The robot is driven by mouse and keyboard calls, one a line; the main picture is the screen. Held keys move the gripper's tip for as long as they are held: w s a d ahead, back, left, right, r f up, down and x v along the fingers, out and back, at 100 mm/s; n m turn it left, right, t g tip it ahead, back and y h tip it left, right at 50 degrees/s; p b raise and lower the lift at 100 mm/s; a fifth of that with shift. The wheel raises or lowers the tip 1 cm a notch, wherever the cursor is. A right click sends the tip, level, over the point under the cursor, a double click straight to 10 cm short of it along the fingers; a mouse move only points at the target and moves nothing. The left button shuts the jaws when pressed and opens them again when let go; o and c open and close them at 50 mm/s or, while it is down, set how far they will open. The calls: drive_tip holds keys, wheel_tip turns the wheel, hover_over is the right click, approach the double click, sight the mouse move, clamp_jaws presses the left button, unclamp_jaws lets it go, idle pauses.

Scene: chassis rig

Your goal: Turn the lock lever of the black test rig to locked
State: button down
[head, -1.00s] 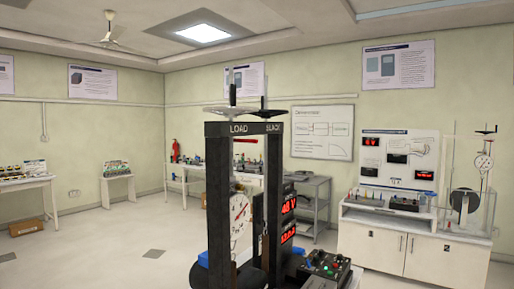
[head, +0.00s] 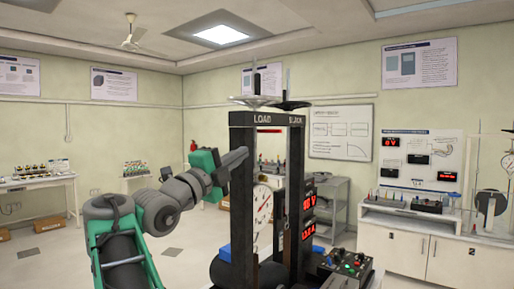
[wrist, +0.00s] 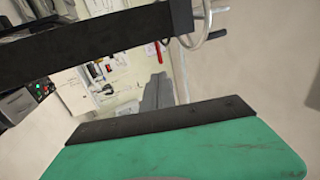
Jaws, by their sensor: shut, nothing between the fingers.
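The black test rig (head: 243,190) stands upright at the centre of the head view, a tall frame marked LOAD and BLACK on its crossbar. A pale handwheel (head: 255,101) and a dark handwheel (head: 288,106) sit on top. A round white dial (head: 263,203) and red displays (head: 308,201) show in and beside the frame. I cannot pick out the lock lever for sure. My gripper (head: 240,157) is shut and empty, beside the left column; I cannot tell whether it touches. In the wrist view a dark bar (wrist: 80,38) crosses above my gripper (wrist: 156,92), with part of a handwheel (wrist: 205,28).
A control box (head: 345,264) with coloured buttons stands at the rig's lower right. A white cabinet bench (head: 420,243) is at the right, a grey shelf trolley (head: 333,200) behind the rig. Tables line the back and left walls. The floor (head: 60,255) at left is open.

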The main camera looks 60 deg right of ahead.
sight(274, 132)
drive_tip(key=p+x, duration=0.7)
drive_tip(key=x, duration=0.6)
drive_tip(key=shift+w, duration=0.1)
drive_tip(key=shift+d, duration=0.25)
